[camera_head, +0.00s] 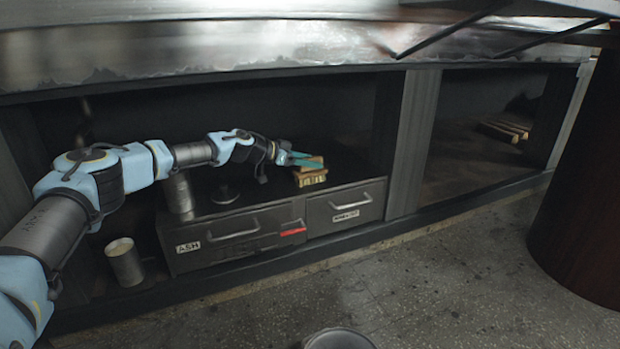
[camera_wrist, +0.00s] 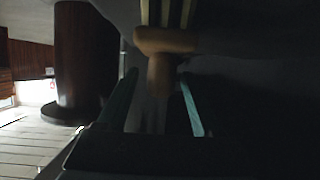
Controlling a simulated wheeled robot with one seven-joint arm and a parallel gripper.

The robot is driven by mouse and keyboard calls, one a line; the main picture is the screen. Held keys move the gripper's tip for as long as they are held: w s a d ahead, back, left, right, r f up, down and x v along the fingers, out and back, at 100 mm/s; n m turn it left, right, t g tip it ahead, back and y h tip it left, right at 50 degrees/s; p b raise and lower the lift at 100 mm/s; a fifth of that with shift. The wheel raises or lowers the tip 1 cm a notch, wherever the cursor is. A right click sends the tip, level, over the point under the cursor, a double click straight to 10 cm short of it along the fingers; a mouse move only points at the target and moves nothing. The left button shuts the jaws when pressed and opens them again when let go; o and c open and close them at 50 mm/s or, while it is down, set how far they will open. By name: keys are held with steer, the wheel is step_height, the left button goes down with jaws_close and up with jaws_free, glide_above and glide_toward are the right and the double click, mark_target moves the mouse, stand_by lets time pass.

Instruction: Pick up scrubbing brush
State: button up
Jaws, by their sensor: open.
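The scrubbing brush (camera_head: 312,178) has a wooden body and pale yellowish bristles. It sits on top of the dark drawer unit (camera_head: 240,205), inside the shelf bay under the grill. My gripper (camera_head: 303,158) is at the brush from the left, its teal fingers open. In the wrist view the brush (camera_wrist: 165,40) lies ahead, with its wooden stub pointing back towards the gap between the open fingers of my gripper (camera_wrist: 158,77). The picture there is dark, and I cannot tell whether a finger touches the brush.
A metal cylinder (camera_head: 180,193) and a dark knobbed object (camera_head: 225,194) stand left of the brush. A pale-topped can (camera_head: 125,262) stands lower left. The grill front (camera_head: 250,45) overhangs the bay, and a divider post (camera_head: 413,140) stands to the right. A dark drum (camera_head: 580,200) is far right.

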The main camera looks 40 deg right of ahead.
steer(key=shift+s+d, duration=0.1)
steer(key=shift+d, duration=0.15)
steer(key=shift+c, duration=0.4)
jaws_close()
